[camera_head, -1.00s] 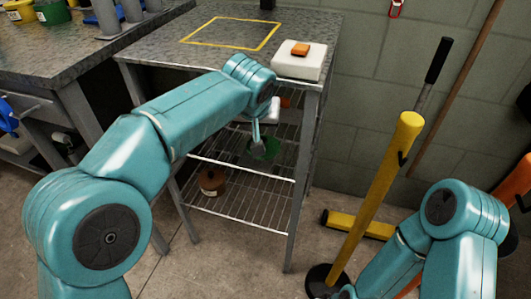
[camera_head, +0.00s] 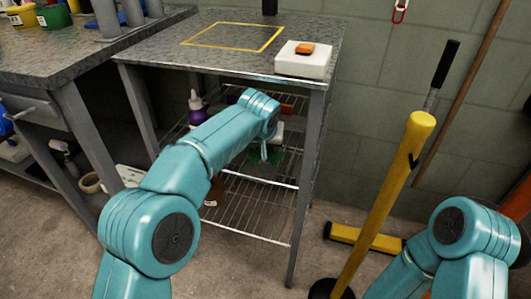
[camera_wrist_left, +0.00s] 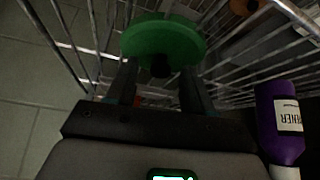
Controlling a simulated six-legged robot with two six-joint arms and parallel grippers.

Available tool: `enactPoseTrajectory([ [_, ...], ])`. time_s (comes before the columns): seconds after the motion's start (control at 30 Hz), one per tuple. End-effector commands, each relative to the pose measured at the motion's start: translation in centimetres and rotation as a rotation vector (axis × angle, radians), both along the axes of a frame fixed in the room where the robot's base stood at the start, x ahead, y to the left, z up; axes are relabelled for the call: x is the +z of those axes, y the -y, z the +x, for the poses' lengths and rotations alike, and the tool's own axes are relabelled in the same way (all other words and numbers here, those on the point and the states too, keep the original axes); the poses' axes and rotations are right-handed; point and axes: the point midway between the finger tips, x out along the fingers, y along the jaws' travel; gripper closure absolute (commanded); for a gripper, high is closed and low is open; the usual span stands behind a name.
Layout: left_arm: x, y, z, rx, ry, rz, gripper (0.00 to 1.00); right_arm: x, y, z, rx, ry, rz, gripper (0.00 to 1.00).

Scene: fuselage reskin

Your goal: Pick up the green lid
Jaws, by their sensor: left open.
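The green lid (camera_wrist_left: 165,40) is a round disc with a dark knob, at the top middle of the left wrist view. In the head view, a small part of the green lid (camera_head: 262,158) shows on the wire shelf under the table top, mostly hidden by my left arm. My left gripper (camera_head: 265,150) reaches into the shelf at the lid. In the left wrist view its two fingers (camera_wrist_left: 159,90) are apart, with the knob between them; I cannot tell whether they touch the lid. My right arm shows at the right, but its gripper is out of view.
A purple bottle (camera_wrist_left: 280,120) stands close beside my left gripper; it also shows on the shelf in the head view (camera_head: 197,110). The metal table (camera_head: 215,55) lies above, with a white block (camera_head: 303,62) near its edge. A yellow-handled tool (camera_head: 385,210) stands at the right.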

Motion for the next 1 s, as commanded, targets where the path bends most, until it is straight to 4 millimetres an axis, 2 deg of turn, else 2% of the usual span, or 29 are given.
enactPoseTrajectory([
  [0.07,0.0,0.0,0.1,0.000,0.000,0.000,0.48,0.0,0.0,0.0,0.000,0.000,0.000,0.41],
  [0.2,0.0,0.0,0.1,0.000,-0.001,0.000,0.94,0.0,0.0,0.0,0.000,0.000,0.000,0.41],
  [0.23,0.0,0.0,0.0,0.000,-0.001,0.000,1.00,0.0,0.0,0.0,0.000,0.000,0.000,0.41],
  [0.57,0.2,0.0,0.0,0.000,0.000,0.000,1.00,0.2,0.0,0.0,0.001,0.000,0.000,0.41],
  [0.77,2.2,0.0,0.0,0.001,0.000,-0.001,1.00,1.7,-0.2,-0.2,0.010,-0.005,0.002,0.41],
  [0.8,1.6,-0.1,-0.4,-0.001,-0.001,0.001,1.00,1.0,-0.2,-0.2,0.010,-0.004,0.002,0.41],
  [1.0,1.4,-0.5,-3.3,-0.001,-0.002,0.001,1.00,0.0,-0.1,-0.1,0.003,-0.001,0.000,0.41],
])
